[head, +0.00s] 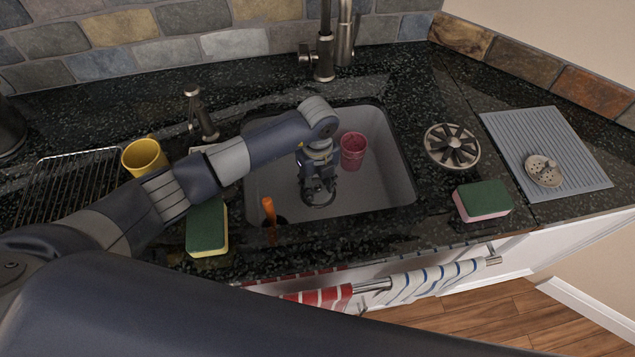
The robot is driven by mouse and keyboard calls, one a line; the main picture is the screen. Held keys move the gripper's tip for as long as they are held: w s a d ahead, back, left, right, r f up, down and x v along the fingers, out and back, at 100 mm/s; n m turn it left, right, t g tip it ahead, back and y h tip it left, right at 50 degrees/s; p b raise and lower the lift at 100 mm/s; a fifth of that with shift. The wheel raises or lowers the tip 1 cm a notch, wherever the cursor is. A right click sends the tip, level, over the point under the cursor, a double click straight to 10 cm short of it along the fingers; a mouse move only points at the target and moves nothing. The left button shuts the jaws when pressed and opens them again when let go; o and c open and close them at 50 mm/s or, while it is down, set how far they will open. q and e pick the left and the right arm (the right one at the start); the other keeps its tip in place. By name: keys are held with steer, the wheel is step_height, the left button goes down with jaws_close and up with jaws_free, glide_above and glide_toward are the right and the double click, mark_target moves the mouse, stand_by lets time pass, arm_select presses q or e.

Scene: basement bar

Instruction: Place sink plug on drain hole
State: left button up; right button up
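The sink basin (385,190) is a light grey bowl set in a black speckled counter. My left gripper (318,196) points down inside it, low over the floor of the basin. A dark ring shows around its fingertips, and I cannot tell whether this is the drain hole's rim or part of the gripper. The finger gap is too small to read. A perforated metal disc with a knob (543,171), looking like a sink plug or strainer, lies on a grey ribbed mat (582,178) at the right. My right gripper is not in view.
A pink cup (353,150) stands in the basin and an orange-handled item (269,209) at its front left. A finned metal disc (452,146) and a green-pink sponge (482,201) lie right; another sponge (207,228), yellow mug (143,157) and rack (68,186) left. The faucet (323,55) stands behind.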

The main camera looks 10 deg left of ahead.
mark_target(317, 186)
arm_select(q)
step_height(317, 186, up, 12)
steer(key=p, duration=0.9)
steer(key=shift+r+p, duration=0.2)
steer(key=shift+p, duration=0.15)
